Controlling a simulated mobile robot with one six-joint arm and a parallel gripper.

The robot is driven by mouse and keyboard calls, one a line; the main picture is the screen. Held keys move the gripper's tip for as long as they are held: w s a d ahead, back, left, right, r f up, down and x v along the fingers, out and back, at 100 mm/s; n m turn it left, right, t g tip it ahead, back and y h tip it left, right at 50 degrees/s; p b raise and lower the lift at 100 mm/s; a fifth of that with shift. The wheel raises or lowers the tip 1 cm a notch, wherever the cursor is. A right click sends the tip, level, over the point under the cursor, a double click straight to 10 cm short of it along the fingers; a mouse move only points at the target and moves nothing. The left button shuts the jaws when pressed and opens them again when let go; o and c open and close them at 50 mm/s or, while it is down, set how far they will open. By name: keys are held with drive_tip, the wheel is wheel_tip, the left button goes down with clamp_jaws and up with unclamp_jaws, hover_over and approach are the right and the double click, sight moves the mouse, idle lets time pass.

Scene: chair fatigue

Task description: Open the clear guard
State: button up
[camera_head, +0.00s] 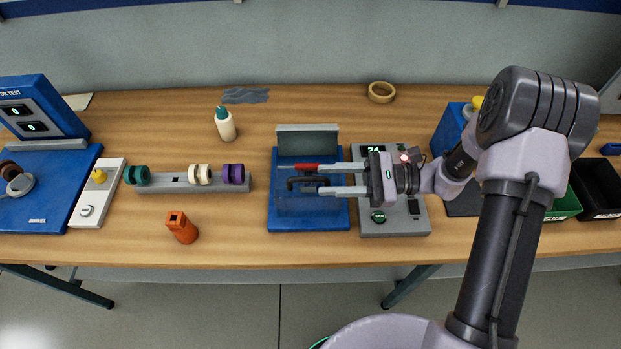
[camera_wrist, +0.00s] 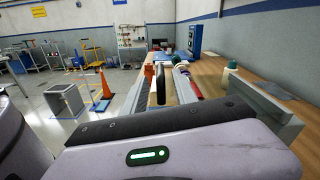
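The clear guard (camera_head: 305,207) is a see-through cover over the blue fixture (camera_head: 340,220) near the middle of the bench, and it looks lowered. A dark handle (camera_head: 297,185) shows at the guard; it also appears as a black upright bar in the wrist view (camera_wrist: 160,85). My gripper (camera_head: 320,179) points left over the fixture with its two grey fingers apart. The dark handle is between or just past the fingertips; contact is unclear. A red grip (camera_head: 306,168) lies by the far finger.
A grey upright plate (camera_head: 307,140) stands at the fixture's back. A grey control box (camera_head: 400,218) is under my wrist. To the left are a spool rack (camera_head: 190,187), an orange block (camera_head: 181,228) and a bottle (camera_head: 225,124). Bins (camera_head: 598,188) stand right.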

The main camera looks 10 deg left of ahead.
sight(311, 180)
drive_tip(key=x, duration=0.4)
drive_tip(key=shift+a, duration=0.35)
clamp_jaws()
idle(1.1)
